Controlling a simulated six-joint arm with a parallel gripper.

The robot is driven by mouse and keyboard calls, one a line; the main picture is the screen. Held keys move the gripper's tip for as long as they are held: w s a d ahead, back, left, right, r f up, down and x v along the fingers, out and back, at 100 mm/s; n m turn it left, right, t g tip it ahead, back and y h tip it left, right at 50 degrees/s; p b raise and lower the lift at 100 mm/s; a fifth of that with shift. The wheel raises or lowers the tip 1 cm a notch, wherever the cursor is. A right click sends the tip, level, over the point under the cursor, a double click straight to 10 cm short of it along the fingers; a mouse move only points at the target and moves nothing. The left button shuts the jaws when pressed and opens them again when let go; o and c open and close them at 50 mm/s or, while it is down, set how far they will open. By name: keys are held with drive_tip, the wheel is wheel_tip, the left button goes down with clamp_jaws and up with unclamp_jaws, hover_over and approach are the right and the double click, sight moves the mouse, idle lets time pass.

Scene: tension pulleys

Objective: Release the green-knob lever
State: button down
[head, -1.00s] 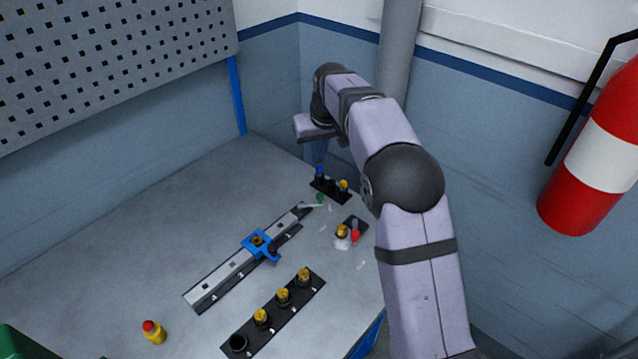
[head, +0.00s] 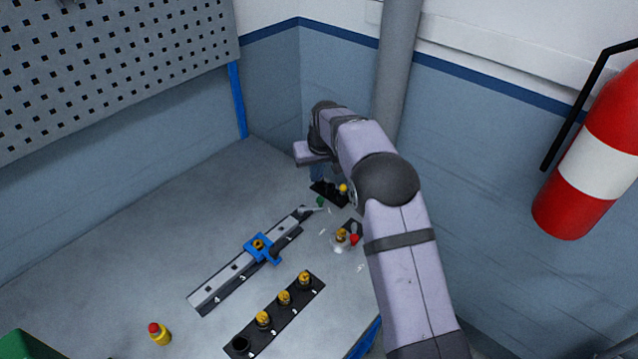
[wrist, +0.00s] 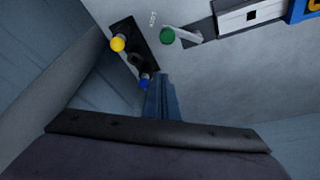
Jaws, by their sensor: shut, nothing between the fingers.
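The green knob (head: 320,201) sits on the tip of a light grey lever (head: 310,210) at the far end of the metal rail. In the wrist view the green knob (wrist: 167,35) is above the fingers, with the lever (wrist: 187,37) running right from it to the rail. My gripper (head: 317,175) is at the far end of the table, over the black plate behind the knob. In the wrist view its blue fingers (wrist: 162,90) are together and empty, apart from the knob and close to the blue knob (wrist: 143,83).
The black plate (wrist: 140,45) by my gripper carries a yellow knob (wrist: 117,43) too. A blue carriage (head: 262,248) sits on the rail (head: 218,285). A red knob (head: 354,239), a plate of several yellow-topped posts (head: 283,298) and a red-capped bottle (head: 159,334) stand nearer.

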drive_tip(key=shift+p+x, duration=0.4)
drive_tip(key=shift+x, duration=0.6)
drive_tip(key=shift+s+d+f+p, duration=0.15)
drive_tip(key=shift+s+p, duration=0.2)
drive_tip(key=shift+s, duration=0.3)
drive_tip(key=shift+s+d+r+p, duration=0.1)
drive_tip(key=shift+s+d+p, duration=0.15)
drive_tip(key=shift+s, duration=0.4)
drive_tip(key=shift+s+d+f+p, duration=0.1)
drive_tip(key=shift+s+f+p, duration=0.2)
drive_tip(key=shift+s, duration=0.3)
